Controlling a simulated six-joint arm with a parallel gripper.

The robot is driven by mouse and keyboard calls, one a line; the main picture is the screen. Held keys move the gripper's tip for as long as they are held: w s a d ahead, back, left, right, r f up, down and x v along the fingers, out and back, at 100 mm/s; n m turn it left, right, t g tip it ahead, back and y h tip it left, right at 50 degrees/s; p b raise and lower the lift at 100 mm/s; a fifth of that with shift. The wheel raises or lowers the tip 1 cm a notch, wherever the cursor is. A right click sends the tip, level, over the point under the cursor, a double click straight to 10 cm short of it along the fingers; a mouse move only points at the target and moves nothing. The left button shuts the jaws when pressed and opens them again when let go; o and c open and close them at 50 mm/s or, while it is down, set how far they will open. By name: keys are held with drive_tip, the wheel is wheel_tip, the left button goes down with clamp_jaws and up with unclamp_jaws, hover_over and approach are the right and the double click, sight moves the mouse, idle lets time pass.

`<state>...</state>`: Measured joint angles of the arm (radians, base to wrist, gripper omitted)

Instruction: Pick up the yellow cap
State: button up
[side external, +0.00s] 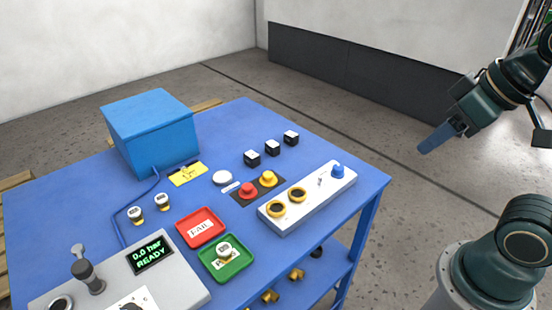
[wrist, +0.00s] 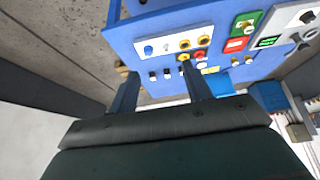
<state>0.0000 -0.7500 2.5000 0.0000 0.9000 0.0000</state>
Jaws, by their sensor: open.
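The yellow cap (side external: 268,178) is a small round knob beside a red one (side external: 248,190) on a dark plate in the middle of the blue table. In the wrist view the yellow cap (wrist: 184,58) shows small, just beyond the tip of the right finger. My gripper (side external: 424,149) is in the air off the right side of the table, well apart from the cap. Its two fingers (wrist: 163,88) are spread with nothing between them in the wrist view.
A white panel (side external: 330,188) with yellow rings and a blue knob stands right of the cap. Several black-and-white cubes (side external: 272,147) sit behind. A blue box (side external: 150,130), red tray (side external: 200,212), green tray (side external: 225,272) and grey console (side external: 190,285) occupy the left and front.

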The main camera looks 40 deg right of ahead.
drive_tip(key=shift+o, duration=0.3)
drive_tip(key=shift+w, duration=0.1)
idle(0.4)
drive_tip(key=n+g+y, duration=0.2)
drive_tip(key=n+y, duration=0.1)
drive_tip(key=n, duration=0.6)
hover_over(268, 174)
drive_tip(key=s+d, duration=0.2)
drive_tip(key=shift+w+a+f, duration=0.1)
drive_tip(key=shift+f, duration=5)
drive_tip(key=shift+w+a+f, duration=0.1)
drive_tip(key=shift+f, duration=5)
drive_tip(key=shift+s+x, duration=0.1)
drive_tip(key=shift+x, duration=1.2)
drive_tip(key=shift+s+x, duration=0.15)
drive_tip(key=shift+x, duration=1.1)
drive_tip(key=shift+f, duration=0.1)
drive_tip(key=shift+c, duration=0.2)
drive_tip(key=c, duration=1)
